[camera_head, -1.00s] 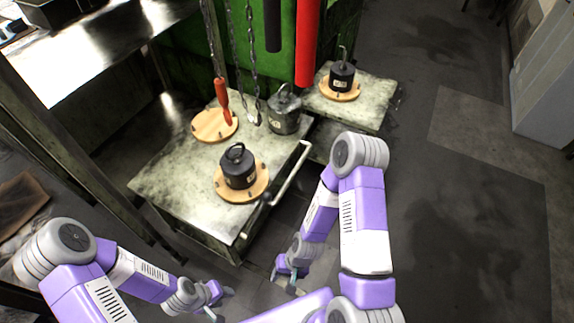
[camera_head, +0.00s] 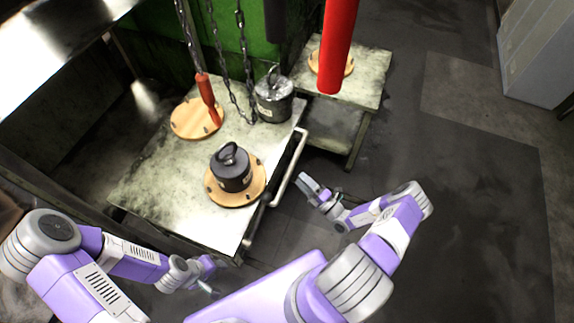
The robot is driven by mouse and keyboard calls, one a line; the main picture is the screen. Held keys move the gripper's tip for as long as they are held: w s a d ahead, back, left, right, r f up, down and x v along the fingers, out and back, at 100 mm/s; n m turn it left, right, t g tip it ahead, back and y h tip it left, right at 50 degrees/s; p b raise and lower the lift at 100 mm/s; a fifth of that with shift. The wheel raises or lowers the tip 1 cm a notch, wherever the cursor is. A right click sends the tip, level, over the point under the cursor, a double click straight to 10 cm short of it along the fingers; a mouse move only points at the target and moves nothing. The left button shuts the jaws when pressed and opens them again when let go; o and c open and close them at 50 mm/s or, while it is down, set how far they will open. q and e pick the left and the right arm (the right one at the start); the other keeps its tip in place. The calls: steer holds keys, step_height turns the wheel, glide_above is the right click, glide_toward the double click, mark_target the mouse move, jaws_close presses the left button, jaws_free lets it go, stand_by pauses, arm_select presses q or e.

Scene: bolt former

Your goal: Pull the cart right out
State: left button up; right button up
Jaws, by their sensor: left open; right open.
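The cart (camera_head: 150,190) is a worn metal table with a pale handle bar (camera_head: 289,170) along its right side. My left gripper (camera_head: 213,277) is open, low in front of the cart's near edge, touching nothing that I can see.
A second table (camera_head: 370,85) stands behind on the right with a wooden disc on it. A red cylinder (camera_head: 337,45), chains (camera_head: 243,60) and a red-handled hook (camera_head: 207,95) hang above. The floor (camera_head: 460,220) to the right is clear. A grey cabinet (camera_head: 545,55) stands far right.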

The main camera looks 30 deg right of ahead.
mark_target(290, 170)
steer(key=b+x, duration=0.1)
steer(key=x, duration=0.6)
steer(key=shift+s+r, duration=0.1)
steer(key=shift+a, duration=0.1)
steer(key=shift+c, duration=0.4)
jaws_close()
